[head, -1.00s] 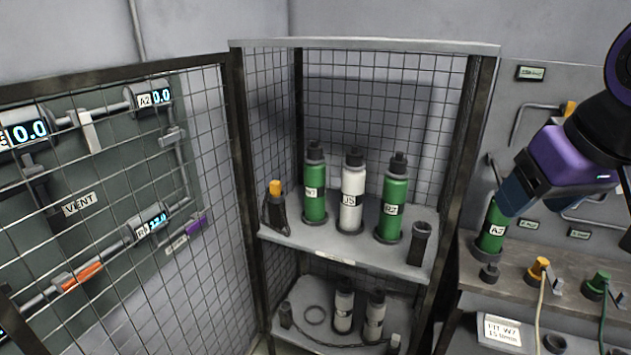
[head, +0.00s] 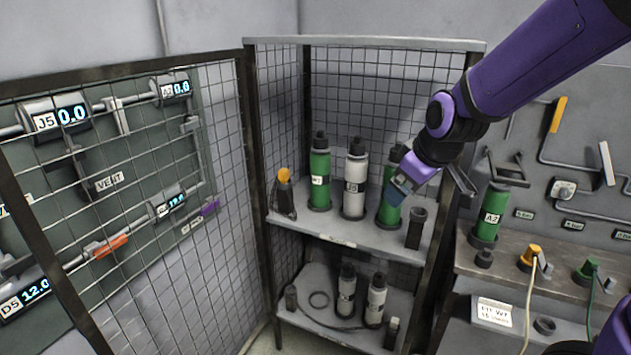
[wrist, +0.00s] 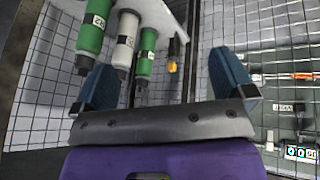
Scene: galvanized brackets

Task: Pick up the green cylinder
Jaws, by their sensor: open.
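One green cylinder (head: 388,217) with a dark cap stands on the right of the cage's upper shelf, partly hidden behind my gripper (head: 402,186). A second green cylinder (head: 319,182) stands on the left of that shelf. A third, labelled A2 (head: 487,228), stands on the bench to the right. My gripper is open and empty, its blue fingers in front of the right shelf cylinder. In the wrist view, that right cylinder (wrist: 92,38) shows upside down beyond the left finger, and the left shelf cylinder (wrist: 147,62) shows between the fingers (wrist: 162,68). Contact is not visible.
A white cylinder (head: 355,188) stands between the shelf's green ones. An orange-topped item (head: 285,193) and a dark open tube (head: 416,228) flank them. The cage's right post (head: 449,215) is close to my arm. The mesh door (head: 120,200) stands at left.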

